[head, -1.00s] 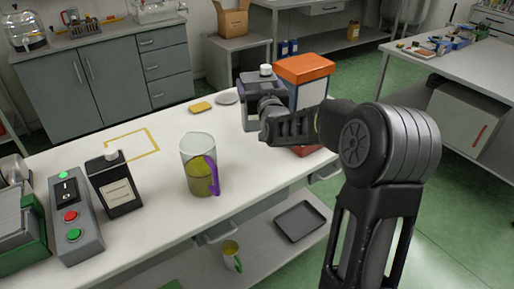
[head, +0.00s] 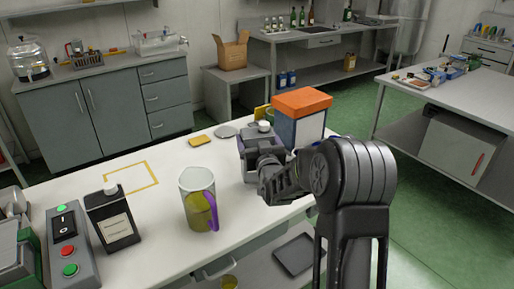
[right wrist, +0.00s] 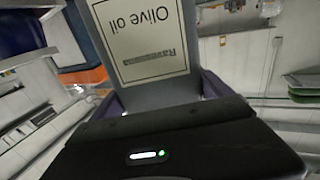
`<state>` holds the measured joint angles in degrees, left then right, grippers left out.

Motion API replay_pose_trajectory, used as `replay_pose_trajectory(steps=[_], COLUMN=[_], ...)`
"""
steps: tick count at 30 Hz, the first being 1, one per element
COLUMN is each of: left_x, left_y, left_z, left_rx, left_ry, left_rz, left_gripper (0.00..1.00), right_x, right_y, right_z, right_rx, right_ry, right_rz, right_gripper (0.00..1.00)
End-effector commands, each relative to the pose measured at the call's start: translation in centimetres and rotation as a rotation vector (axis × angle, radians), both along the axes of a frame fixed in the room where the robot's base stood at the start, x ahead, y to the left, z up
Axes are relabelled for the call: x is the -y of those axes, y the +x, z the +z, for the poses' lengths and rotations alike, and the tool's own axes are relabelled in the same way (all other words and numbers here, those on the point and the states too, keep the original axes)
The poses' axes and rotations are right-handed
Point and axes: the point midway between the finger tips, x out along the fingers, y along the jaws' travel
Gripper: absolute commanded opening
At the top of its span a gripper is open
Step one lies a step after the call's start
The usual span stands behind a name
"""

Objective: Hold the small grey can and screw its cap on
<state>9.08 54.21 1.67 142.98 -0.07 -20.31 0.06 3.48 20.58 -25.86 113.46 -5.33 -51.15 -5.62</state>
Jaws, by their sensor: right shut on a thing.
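The small grey can (head: 248,170) is at the bench's right part, in front of the orange-topped box, and looks upright. A white cap (head: 264,126) shows at its top; I cannot tell how tightly it sits. My right gripper (head: 257,148) is shut on the can and hides part of it. In the right wrist view the can's label (right wrist: 143,40) reads "Olive oil" upside down, between purple fingers. I cannot tell whether the can touches the bench. My left gripper is not in view.
On the white bench (head: 160,225) stand a jug (head: 198,205) with a purple handle, a black can (head: 112,222) with a white cap, and a button box (head: 70,245). An orange-topped box (head: 310,128) is close behind my right gripper. A yellow outline (head: 153,184) marks clear bench.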

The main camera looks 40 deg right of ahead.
Motion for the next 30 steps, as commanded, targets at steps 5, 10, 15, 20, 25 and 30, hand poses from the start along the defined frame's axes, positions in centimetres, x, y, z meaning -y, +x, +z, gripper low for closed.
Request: replay_pose_trajectory(steps=[5,10,15,20,25,30], left_x=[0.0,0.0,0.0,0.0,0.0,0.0], left_y=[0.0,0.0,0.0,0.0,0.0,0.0], left_z=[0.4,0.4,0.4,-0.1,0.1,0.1], left_rx=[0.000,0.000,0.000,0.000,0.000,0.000], left_ry=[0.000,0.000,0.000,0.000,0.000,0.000], left_rz=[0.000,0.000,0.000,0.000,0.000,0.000], left_gripper=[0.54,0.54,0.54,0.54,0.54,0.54], right_x=[0.0,0.0,0.0,0.0,0.0,0.0], right_y=[0.0,0.0,0.0,0.0,0.0,0.0], right_z=[-2.3,-2.9,-2.9,-3.4,-3.3,-3.3], right_rx=[-0.002,0.003,0.002,-0.002,-0.002,-0.002], right_ry=[-0.001,0.000,-0.001,0.001,0.001,0.001], right_rz=[0.000,0.000,0.000,0.000,0.000,0.000], right_gripper=[0.00,0.00,0.00,0.89,1.00,1.00])
